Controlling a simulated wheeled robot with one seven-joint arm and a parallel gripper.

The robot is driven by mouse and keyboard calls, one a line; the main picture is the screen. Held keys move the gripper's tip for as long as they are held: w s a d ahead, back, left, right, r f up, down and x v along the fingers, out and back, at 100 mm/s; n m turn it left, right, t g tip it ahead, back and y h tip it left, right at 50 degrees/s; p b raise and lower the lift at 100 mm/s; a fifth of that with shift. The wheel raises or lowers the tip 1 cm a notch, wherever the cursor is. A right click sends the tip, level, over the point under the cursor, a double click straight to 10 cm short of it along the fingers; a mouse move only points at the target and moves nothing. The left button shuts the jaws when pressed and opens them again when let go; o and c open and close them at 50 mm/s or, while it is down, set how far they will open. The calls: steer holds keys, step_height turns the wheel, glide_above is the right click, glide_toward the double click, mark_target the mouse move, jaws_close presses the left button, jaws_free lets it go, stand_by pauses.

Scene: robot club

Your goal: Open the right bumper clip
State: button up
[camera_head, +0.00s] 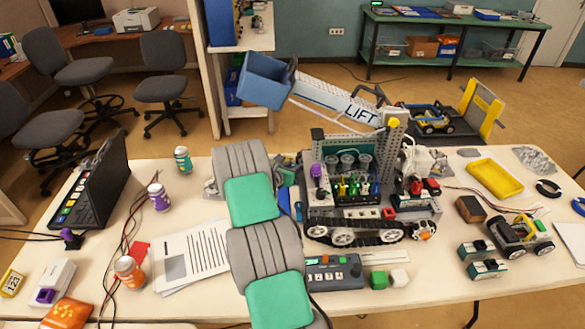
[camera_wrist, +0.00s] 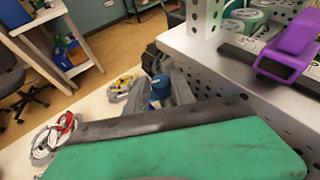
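The tracked robot model (camera_head: 352,229) stands on the table, right of my arm in the head view. A purple clip-like part (camera_head: 317,171) sits upright at its left side. A purple lever-like part (camera_wrist: 289,48) shows large at the right of the wrist view, above a grey perforated plate (camera_wrist: 225,60). I cannot tell which part is the right bumper clip. My grey and green arm (camera_head: 262,240) covers the area left of the model. A green, dark-edged part of mine (camera_wrist: 180,152) fills the lower wrist view, apart from the purple part.
A raised arm marked LIFT with a blue bin (camera_head: 265,82) rises behind the model. A control box (camera_head: 334,273) lies in front, and a yellow tray (camera_head: 494,178) lies to the right.

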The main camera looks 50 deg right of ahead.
jaws_close()
steer(key=shift+w+f+g+b, duration=0.15)
steer(key=shift+g+b, duration=0.15)
steer(key=shift+b, duration=0.2)
steer(key=shift+f+m+b, duration=0.1)
steer(key=shift+m+b, duration=0.2)
steer(key=shift+b, duration=0.1)
steer(key=m+g+b, duration=0.1)
steer(key=b, duration=0.1)
steer(key=g+b, duration=0.1)
steer(key=b, duration=0.1)
steer(key=shift+w+f+m, duration=0.1)
steer(key=shift+f+m, duration=0.15)
steer(key=shift+m, duration=0.15)
steer(key=m+g+b, duration=0.2)
steer(key=g+b, duration=0.1)
steer(key=shift+r, duration=0.2)
steer(key=shift+w+r+m+g+y+b, duration=0.1)
steer(key=shift+m+g+y+b, duration=0.35)
steer(key=shift+m+b, duration=0.2)
steer(key=shift+r+g, duration=0.15)
steer(key=shift+g, duration=0.2)
steer(key=shift+o, duration=2.4)
jaws_free()
